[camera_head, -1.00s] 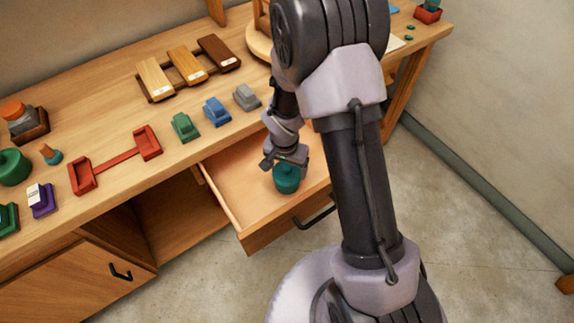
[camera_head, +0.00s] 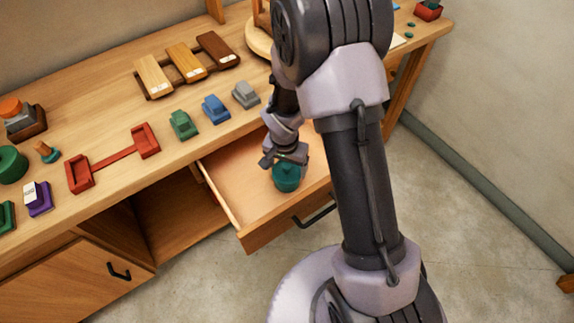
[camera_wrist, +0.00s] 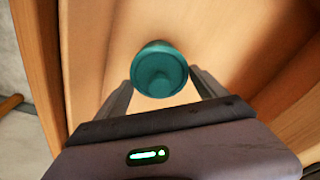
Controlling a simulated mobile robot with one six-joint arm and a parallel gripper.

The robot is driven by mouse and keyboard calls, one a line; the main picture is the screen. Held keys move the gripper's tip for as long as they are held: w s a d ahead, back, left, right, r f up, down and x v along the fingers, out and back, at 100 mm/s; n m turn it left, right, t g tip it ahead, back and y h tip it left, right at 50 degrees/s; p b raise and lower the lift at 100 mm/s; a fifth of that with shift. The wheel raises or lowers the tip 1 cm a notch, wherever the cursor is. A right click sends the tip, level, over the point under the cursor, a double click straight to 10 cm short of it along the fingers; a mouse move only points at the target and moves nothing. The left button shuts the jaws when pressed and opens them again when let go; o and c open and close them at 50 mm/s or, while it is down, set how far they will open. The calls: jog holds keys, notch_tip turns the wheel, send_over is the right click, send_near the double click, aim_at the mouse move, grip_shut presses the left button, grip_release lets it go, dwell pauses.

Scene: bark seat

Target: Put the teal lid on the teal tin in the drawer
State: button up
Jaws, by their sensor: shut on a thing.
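The teal tin (camera_head: 286,182) stands in the open drawer (camera_head: 240,216), near its middle. My gripper (camera_head: 287,160) points down over the tin and hides its top in the head view. In the wrist view, the round teal lid (camera_wrist: 160,72) with its raised knob is between the two fingers, and my gripper is shut on it. A teal edge of the tin (camera_wrist: 154,44) shows just behind the lid, nearly lined up with it. The lid is on or very close above the tin; I cannot tell whether they touch.
The drawer's front with a black handle (camera_head: 315,217) and its side walls surround the tin. On the bench above lie a grey block (camera_head: 246,94), a blue block (camera_head: 215,109), a green block (camera_head: 183,124) and a red holder (camera_head: 115,158). The drawer floor left of the tin is clear.

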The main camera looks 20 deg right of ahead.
jog(key=shift+f+b, duration=0.65)
jog(key=shift+b, duration=0.05)
jog(key=o, duration=1.3)
jog(key=shift+r+p, duration=2.25)
jog(key=shift+r, duration=1.4)
jog(key=shift+f, duration=0.1)
